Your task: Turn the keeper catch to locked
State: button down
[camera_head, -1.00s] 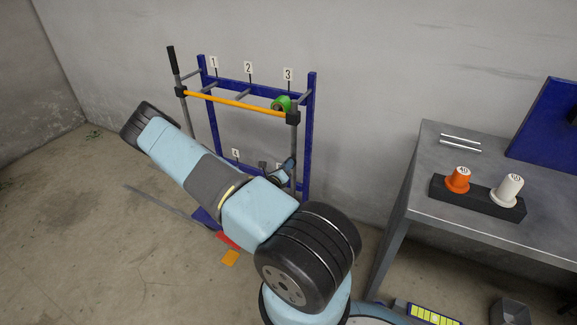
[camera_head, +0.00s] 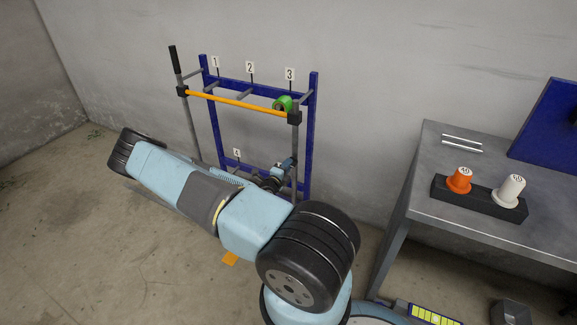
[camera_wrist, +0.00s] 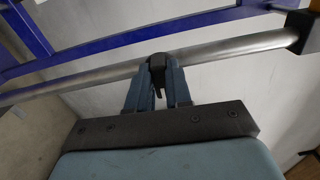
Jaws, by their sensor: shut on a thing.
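In the wrist view, a small black catch (camera_wrist: 157,74) sits on a grey round tube (camera_wrist: 225,48) and hangs a short stub below it. My gripper (camera_wrist: 157,66) is shut on this black piece, with one blue finger on each side. In the head view, my gripper (camera_head: 286,167) is low at the right grey post of the blue rack (camera_head: 312,135), below its black corner block (camera_head: 294,118). The catch is too small to make out there. I cannot tell whether it is locked.
An orange bar (camera_head: 238,102) crosses the rack's front. A green roll (camera_head: 282,103) hangs near label 3. A black-handled lever (camera_head: 174,60) stands at the rack's left. A grey table (camera_head: 440,145) at right carries orange and white spools. Open floor lies left.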

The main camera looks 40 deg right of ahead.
jog(key=shift+w+a+f+n, duration=0.15)
jog(key=shift+f+n, duration=0.1)
jog(key=shift+n, duration=0.15)
jog(key=c, duration=1.3)
grip_release()
jog(key=shift+o, duration=1.3)
jog(key=shift+r, duration=0.1)
jog(key=v, duration=1.3)
jog(key=shift+s+a, duration=0.2)
jog(key=shift+a, duration=0.1)
